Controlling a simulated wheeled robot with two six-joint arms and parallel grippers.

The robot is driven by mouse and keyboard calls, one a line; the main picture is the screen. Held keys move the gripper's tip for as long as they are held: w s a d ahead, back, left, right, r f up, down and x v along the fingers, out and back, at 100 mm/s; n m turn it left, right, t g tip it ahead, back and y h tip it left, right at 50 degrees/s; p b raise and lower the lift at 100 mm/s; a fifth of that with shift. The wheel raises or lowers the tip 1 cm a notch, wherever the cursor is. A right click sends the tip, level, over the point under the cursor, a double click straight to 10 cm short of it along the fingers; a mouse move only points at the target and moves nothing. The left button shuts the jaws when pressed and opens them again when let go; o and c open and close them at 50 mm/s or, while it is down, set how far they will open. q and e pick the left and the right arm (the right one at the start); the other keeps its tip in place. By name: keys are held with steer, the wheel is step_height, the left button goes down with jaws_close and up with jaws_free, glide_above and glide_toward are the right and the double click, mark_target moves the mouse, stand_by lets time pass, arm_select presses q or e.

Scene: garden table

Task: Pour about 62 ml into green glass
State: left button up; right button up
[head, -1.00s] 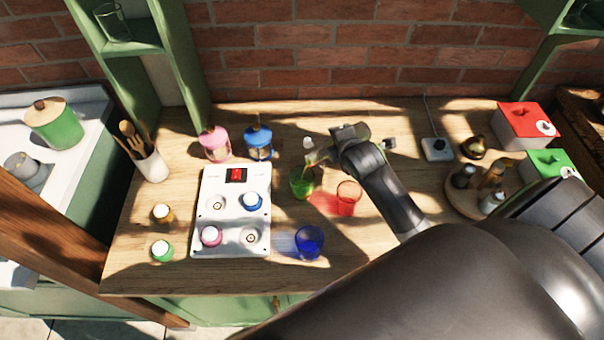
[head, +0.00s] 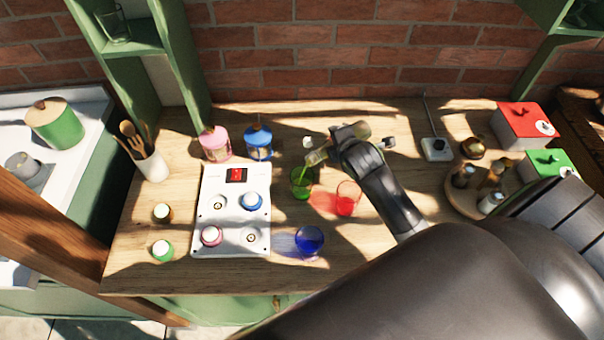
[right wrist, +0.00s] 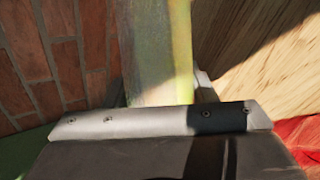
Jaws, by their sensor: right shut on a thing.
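The green glass (head: 301,184) stands upright on the wooden table in the head view, left of the red glass (head: 347,198). My right gripper (head: 340,146) is shut on a bottle (head: 318,156), held tilted above the green glass with its mouth toward the lower left. A thin green-yellow stream appears to run from the bottle's mouth into the green glass. In the right wrist view the bottle (right wrist: 155,50) fills the space between the fingers as a pale yellow-green body. The liquid level in the glass is too small to read. My left gripper is not in view.
A blue glass (head: 309,241) stands in front. A round wooden tray (head: 456,206) with bottles is at right.

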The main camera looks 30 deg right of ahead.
steer(key=shift+r, duration=0.1)
stand_by(0.4)
step_height(320, 180, down, 2)
steer(key=shift+f+m+y+b, duration=0.1)
steer(key=shift+m+y+b, duration=0.35)
steer(key=shift+b, duration=0.6)
steer(key=shift+d+r+g+y+p, duration=0.3)
steer(key=shift+r+y+p, duration=0.05)
steer(key=shift+r+y, duration=0.1)
steer(key=shift+d+f+m+y, duration=0.15)
steer(key=shift+m+y, duration=0.15)
steer(key=shift+m, duration=0.05)
steer(key=shift+a+f+p, duration=0.2)
steer(key=shift+a+p, duration=0.05)
steer(key=shift+p, duration=0.05)
steer(key=shift+y, duration=0.3)
steer(key=shift+f, duration=0.15)
